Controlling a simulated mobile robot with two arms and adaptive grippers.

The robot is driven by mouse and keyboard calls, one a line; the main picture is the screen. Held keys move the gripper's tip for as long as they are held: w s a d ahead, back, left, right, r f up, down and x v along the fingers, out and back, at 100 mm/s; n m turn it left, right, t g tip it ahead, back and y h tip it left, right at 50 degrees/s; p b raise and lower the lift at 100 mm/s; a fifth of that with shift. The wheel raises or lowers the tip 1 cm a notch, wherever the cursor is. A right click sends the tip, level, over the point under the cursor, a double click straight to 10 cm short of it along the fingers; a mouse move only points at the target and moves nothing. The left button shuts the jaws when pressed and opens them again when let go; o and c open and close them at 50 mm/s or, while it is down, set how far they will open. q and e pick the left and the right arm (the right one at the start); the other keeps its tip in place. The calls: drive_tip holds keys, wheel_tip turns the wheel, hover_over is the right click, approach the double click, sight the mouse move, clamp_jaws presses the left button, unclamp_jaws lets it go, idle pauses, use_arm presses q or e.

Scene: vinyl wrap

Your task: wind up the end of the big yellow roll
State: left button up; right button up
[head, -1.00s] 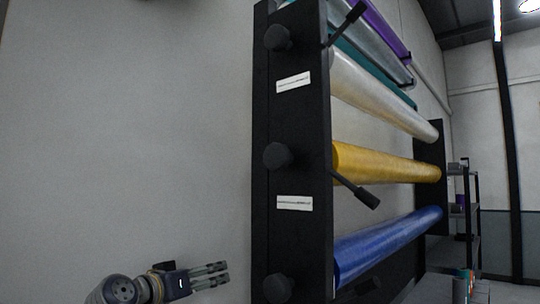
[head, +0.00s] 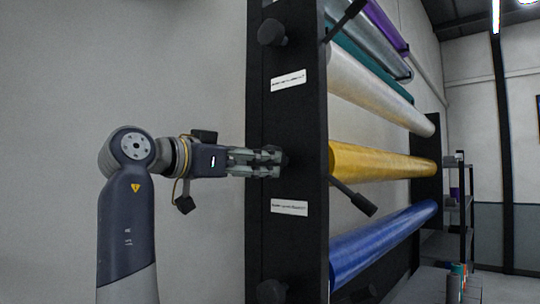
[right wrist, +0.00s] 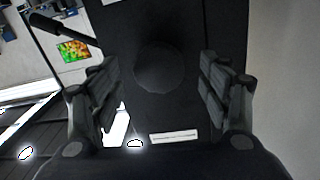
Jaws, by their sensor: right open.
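The big yellow roll (head: 380,162) lies across the black rack, in the middle between a white roll and a blue roll. A round black knob sits on the rack's end panel at the yellow roll's level. In the head view it is mostly hidden by my right gripper (head: 270,163), whose fingers reach the panel there. In the right wrist view the knob (right wrist: 160,70) appears centred between the two spread fingers of the right gripper (right wrist: 158,85), with a gap on each side. The gripper is open and holds nothing. My left gripper is not in view.
The black rack end panel (head: 285,240) carries more knobs (head: 271,32) and white labels (head: 289,207). A black crank handle (head: 352,197) juts out below the yellow roll. The blue roll (head: 385,238) is lower. Left of the panel is bare wall.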

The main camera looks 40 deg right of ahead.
drive_tip(key=d+p, duration=0.1)
drive_tip(key=d, duration=0.3)
drive_tip(key=shift+d+r, duration=0.1)
drive_tip(key=shift+d, duration=0.4)
drive_tip(key=c, duration=1.1)
